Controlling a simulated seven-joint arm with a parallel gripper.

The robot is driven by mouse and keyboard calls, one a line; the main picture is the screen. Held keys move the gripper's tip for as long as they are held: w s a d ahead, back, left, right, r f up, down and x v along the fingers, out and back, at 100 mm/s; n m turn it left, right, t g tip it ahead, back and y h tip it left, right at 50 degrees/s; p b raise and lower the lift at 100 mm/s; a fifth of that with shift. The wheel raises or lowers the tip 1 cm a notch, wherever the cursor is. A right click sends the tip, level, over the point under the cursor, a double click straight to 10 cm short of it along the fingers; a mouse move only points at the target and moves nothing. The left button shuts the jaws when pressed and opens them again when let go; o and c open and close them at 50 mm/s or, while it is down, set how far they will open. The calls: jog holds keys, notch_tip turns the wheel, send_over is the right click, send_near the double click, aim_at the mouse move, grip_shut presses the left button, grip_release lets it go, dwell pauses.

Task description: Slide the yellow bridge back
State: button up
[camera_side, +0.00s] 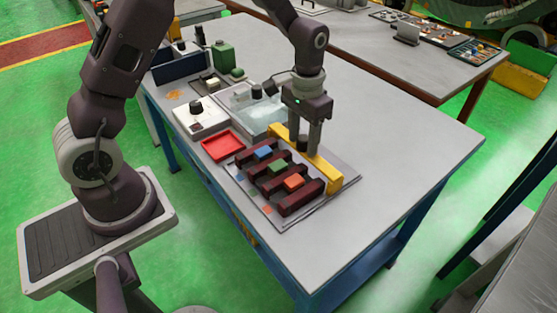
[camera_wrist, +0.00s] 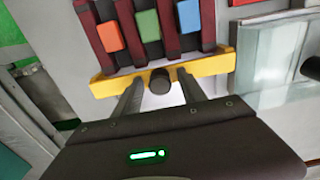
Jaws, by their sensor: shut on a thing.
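The yellow bridge (camera_side: 325,171) is a long bar lying along the back ends of the dark red bars on the grey plate. It also spans the wrist view (camera_wrist: 215,65), with a dark round knob (camera_wrist: 160,81) at its middle. My gripper (camera_side: 308,145) points down at the bridge's middle, and its fingers stand on either side of the knob. In the wrist view my gripper (camera_wrist: 160,88) is shut on the knob. The dark red bars (camera_side: 281,179) lie side by side, with a blue block (camera_side: 263,153), a green block (camera_side: 279,170) and an orange block (camera_side: 294,182) in the gaps between them.
A red tray (camera_side: 223,145) lies left of the bars.

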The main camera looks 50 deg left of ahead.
jog(key=shift+w+f, duration=0.15)
jog(key=shift+w, duration=0.95)
jog(key=shift+w+f, duration=0.1)
jog(key=shift+w, duration=0.95)
jog(key=o, duration=0.5)
notch_tip(320, 180, up, 6)
jog(key=shift+w+r, duration=0.15)
